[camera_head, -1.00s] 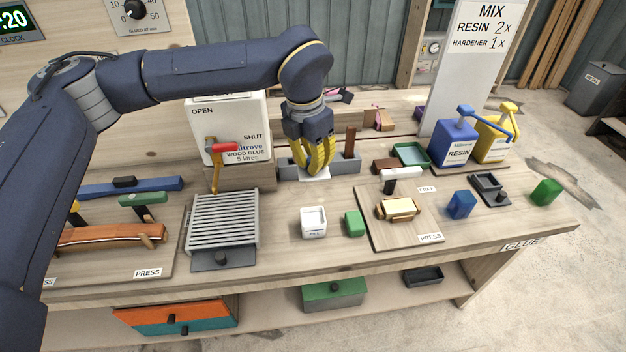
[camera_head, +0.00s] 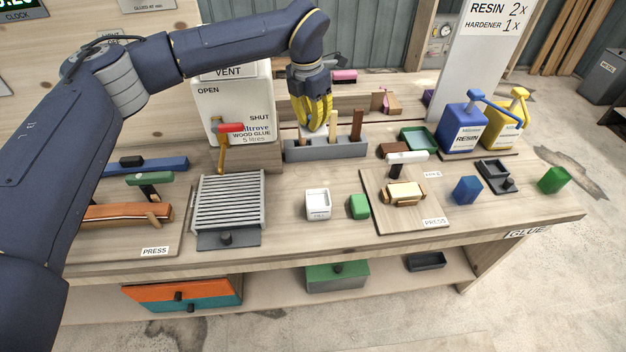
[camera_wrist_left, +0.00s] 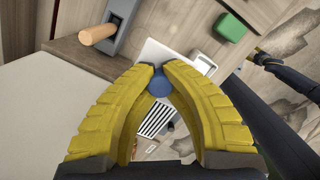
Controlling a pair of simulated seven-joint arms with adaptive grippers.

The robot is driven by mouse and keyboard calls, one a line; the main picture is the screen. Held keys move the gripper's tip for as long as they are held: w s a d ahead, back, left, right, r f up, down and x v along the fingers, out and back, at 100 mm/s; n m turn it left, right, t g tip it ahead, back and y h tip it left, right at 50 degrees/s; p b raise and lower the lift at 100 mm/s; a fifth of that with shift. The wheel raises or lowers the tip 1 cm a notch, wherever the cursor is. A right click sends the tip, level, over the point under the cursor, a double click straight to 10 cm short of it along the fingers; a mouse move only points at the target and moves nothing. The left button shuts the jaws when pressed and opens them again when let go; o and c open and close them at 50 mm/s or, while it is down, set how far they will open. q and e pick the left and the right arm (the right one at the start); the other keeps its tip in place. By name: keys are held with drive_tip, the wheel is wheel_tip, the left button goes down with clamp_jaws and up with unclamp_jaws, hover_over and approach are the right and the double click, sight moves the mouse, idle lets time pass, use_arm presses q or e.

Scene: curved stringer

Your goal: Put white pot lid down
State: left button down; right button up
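My left gripper (camera_head: 318,122) is at the back of the bench, above the grey slotted block. Its yellow fingers are closed around the blue knob (camera_wrist_left: 160,84) of the white pot lid (camera_wrist_left: 185,56). The lid is a flat white square, partly hidden behind the fingers in the left wrist view. In the head view only a sliver of the lid shows under the fingertips. The small white pot (camera_head: 318,205) stands open on the front middle of the bench. A dark arm with a yellow tip, seemingly my right gripper (camera_wrist_left: 262,57), shows small at the right of the wrist view.
The grey slotted block (camera_head: 345,150) holds upright wooden sticks. The white glue tank (camera_head: 208,110) stands left of the gripper. Bare bench lies between pot and slotted block.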

sight(314, 180)
use_arm(q)
wheel_tip(314, 180, down, 20)
idle(0.8)
drive_tip(key=shift+f, duration=0.15)
drive_tip(key=c, duration=1.5)
unclamp_jaws()
drive_tip(key=shift+c, duration=0.2)
wheel_tip(314, 180, up, 12)
drive_tip(key=s, duration=0.1)
drive_tip(key=shift+a, duration=0.45)
